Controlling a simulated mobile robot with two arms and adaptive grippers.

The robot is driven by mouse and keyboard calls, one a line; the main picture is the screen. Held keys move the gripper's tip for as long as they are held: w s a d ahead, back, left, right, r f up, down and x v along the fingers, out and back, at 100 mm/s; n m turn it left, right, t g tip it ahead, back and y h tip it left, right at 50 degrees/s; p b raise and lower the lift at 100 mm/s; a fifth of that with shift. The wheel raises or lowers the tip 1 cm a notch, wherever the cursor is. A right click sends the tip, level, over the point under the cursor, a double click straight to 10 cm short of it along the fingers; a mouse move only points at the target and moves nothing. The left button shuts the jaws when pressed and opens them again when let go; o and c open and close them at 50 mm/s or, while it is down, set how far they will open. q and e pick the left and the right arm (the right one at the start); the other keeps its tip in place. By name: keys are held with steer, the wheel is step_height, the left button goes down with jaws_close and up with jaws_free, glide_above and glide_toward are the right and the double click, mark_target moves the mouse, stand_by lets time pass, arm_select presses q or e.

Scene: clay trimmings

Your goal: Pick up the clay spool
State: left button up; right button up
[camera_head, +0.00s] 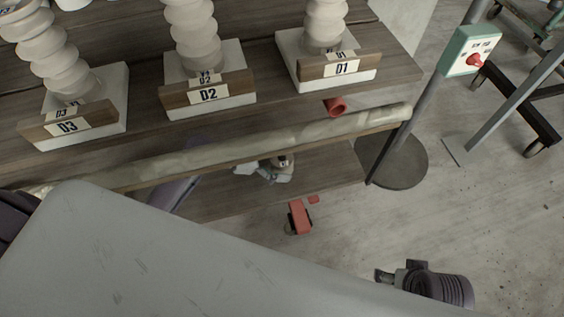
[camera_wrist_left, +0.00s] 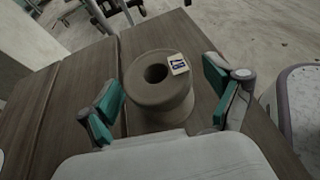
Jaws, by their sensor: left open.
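The clay spool (camera_wrist_left: 158,113) is a grey-brown, flanged cylinder with a round hole in its top and a small printed tag on its rim. It stands upright on a dark wooden board in the left wrist view. My left gripper (camera_wrist_left: 160,97) is open, with one green-padded finger on each side of the spool and a visible gap at both. In the head view my left gripper (camera_head: 266,169) is small and partly hidden below the shelf's front edge. A small part of the spool (camera_head: 285,159) appears beside it.
Ribbed pale columns on bases marked D1 (camera_head: 335,79), D2 (camera_head: 213,96) and D3 (camera_head: 70,124) stand on the upper wooden shelf. A long pale rail (camera_head: 280,139) runs along its front. A post with a green red-button box (camera_head: 471,52) stands at right.

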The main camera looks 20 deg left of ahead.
arm_select(q)
steer(key=c, duration=1.5)
steer(key=shift+o, duration=0.2)
steer(key=shift+r, duration=0.2)
